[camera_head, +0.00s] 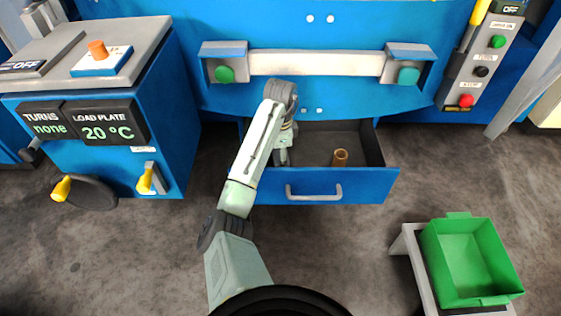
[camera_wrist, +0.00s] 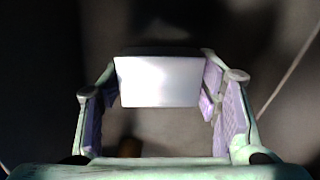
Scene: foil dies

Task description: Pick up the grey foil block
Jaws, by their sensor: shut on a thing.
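My gripper (camera_head: 283,155) reaches down into the open blue drawer (camera_head: 350,184), at the left part of its inside. In the wrist view, a pale block with a bright front face (camera_wrist: 158,82), which fits the grey foil block, sits between the two fingers of my gripper (camera_wrist: 162,90). The gripper is shut on it. The head view does not show the block clearly, because the gripper and arm cover that spot. I cannot tell whether the block touches the drawer floor.
A brown cylinder (camera_head: 340,157) stands in the drawer to the right of my gripper. The drawer's walls and front handle (camera_head: 314,196) surround the gripper. A green bin (camera_head: 470,262) stands at the lower right. A blue cabinet with orange knob (camera_head: 97,48) stands at the left.

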